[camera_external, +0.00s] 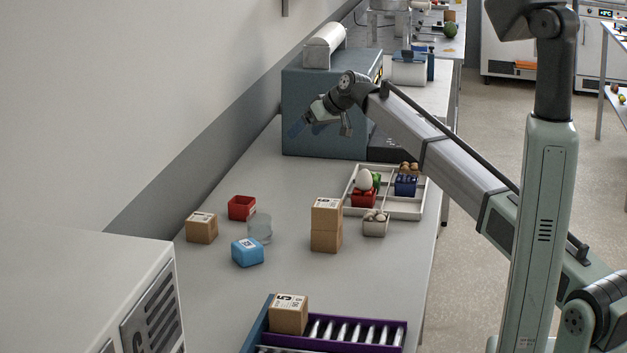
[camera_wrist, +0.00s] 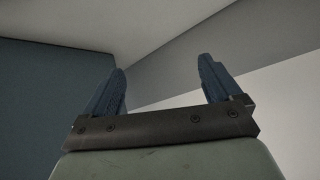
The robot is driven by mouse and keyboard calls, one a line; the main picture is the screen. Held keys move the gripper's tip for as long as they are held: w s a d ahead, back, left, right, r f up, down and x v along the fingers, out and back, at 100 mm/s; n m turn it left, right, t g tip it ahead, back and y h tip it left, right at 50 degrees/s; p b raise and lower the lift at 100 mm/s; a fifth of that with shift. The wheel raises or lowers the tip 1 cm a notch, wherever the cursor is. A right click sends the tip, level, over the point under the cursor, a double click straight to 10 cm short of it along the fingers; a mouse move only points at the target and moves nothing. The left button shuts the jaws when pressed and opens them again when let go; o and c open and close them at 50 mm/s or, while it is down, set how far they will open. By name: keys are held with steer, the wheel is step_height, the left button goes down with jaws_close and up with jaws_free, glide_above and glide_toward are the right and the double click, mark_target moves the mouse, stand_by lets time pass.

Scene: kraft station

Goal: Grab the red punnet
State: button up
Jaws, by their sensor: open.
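A small red punnet (camera_external: 241,208), open at the top with nothing visible inside, sits on the grey table left of centre in the external view. A second red container (camera_external: 361,199) stands in the white divided tray, with a white egg-like object above it. My gripper (camera_external: 298,127) is raised beside the blue-grey machine, above and well apart from both red containers. In the wrist view my gripper (camera_wrist: 160,78) is open and empty, its two blue fingers spread. No punnet shows in the wrist view.
Near the punnet are a cardboard box (camera_external: 201,228), a clear cup (camera_external: 260,228) and a blue container (camera_external: 247,252). Two stacked boxes (camera_external: 326,225) stand to the right. The white tray (camera_external: 408,208) holds several items. The blue-grey machine (camera_external: 318,118) stands behind. Bare table lies between.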

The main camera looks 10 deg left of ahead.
steer(key=s+a+n+g+h, duration=0.2)
steer(key=s+a+n+h, duration=0.15)
steer(key=s+a, duration=0.7)
steer(key=n+g+h, duration=0.1)
steer(key=n+h, duration=0.1)
steer(key=h, duration=0.3)
glide_toward(242, 208)
steer(key=w+r, duration=0.3)
steer(key=w, duration=0.1)
steer(key=f, duration=0.8)
steer(key=shift+s+a, duration=0.1)
steer(key=shift+a, duration=0.2)
steer(key=shift+s+a+f, duration=0.1)
steer(key=shift+s+f, duration=0.05)
steer(key=shift+f, duration=1.2)
steer(key=shift+s+a+f, duration=0.1)
steer(key=shift+s+f, duration=0.05)
steer(key=shift+f, duration=1.2)
steer(key=shift+c, duration=0.3)
steer(key=c, duration=1)
steer(key=shift+r, duration=0.1)
